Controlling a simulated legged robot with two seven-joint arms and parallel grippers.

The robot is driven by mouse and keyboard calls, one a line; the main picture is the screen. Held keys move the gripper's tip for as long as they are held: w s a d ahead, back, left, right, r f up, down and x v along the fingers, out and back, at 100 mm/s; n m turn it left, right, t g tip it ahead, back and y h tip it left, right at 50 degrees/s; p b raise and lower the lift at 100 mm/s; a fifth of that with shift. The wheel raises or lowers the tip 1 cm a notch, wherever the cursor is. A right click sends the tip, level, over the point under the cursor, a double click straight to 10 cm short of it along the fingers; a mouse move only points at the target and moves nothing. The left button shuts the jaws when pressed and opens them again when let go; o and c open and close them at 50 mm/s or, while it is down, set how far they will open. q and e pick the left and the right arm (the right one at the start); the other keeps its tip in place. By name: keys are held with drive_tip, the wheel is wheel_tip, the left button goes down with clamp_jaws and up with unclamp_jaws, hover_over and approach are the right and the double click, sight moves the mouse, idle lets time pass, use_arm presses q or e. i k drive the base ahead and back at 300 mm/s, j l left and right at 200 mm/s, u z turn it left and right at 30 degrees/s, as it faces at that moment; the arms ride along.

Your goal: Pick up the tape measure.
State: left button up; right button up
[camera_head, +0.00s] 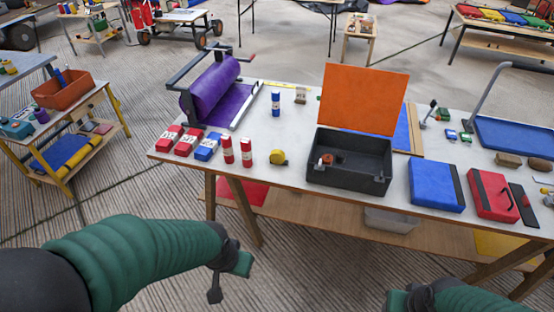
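A small yellow tape measure (277,157) sits on the white tabletop (300,186) near its front edge, between a red cylinder (247,152) and an open black box (346,178). My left gripper (230,279) is in front of the table and below its top, well short of the tape measure. Its fingers are spread apart with nothing between them. My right gripper (408,300) shows only partly at the bottom edge, also away from the tape measure; its fingers are not clear.
A purple roll (212,90) in a frame, red and blue packs, and a blue cylinder (276,103) stand left and behind. An orange panel (362,98) rises behind the black box. Blue (434,185) and red (490,194) cases lie right. A lower wooden shelf (300,212) sits under the tabletop.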

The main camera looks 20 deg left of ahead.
sight(277, 157)
drive_tip(key=u, duration=0.25)
drive_tip(key=i+u, duration=0.2)
drive_tip(key=u, duration=0.2)
drive_tip(key=i+u, duration=0.2)
drive_tip(key=u, duration=0.2)
drive_tip(key=i+l+u, duration=0.2)
drive_tip(key=u, duration=0.2)
drive_tip(key=i+l+u, duration=0.2)
drive_tip(key=i+l, duration=0.6)
